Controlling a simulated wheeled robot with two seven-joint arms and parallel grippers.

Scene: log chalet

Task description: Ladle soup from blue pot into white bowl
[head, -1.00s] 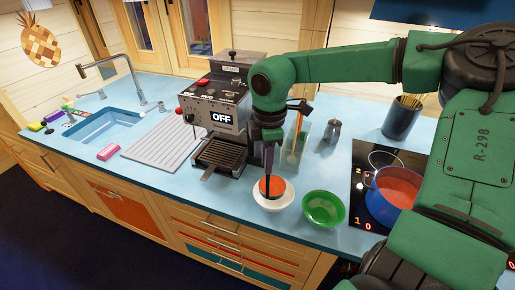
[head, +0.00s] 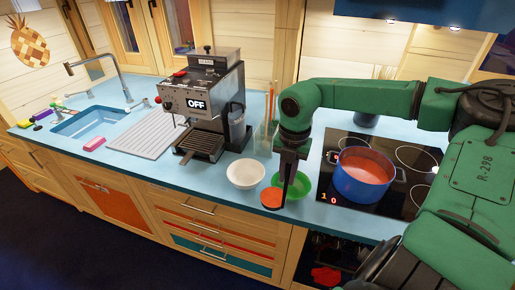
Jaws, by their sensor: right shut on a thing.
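My right gripper (head: 287,172) points down, shut on the ladle, whose handle is mostly hidden by it. The ladle's bowl (head: 272,198), full of orange-red soup, is right of the white bowl and at the left front of the green bowl, over the counter's front part. The white bowl (head: 246,174) stands upright on the counter, and its visible inside looks white. The blue pot (head: 362,182) stands on the hob to the right, holding orange-red soup. My left gripper is out of view.
A green bowl (head: 301,188) stands behind my right gripper, partly hidden. An espresso machine (head: 207,98) stands left of the white bowl. The black hob (head: 408,172) is at the right. A glass holder with utensils (head: 266,137) is behind the bowls.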

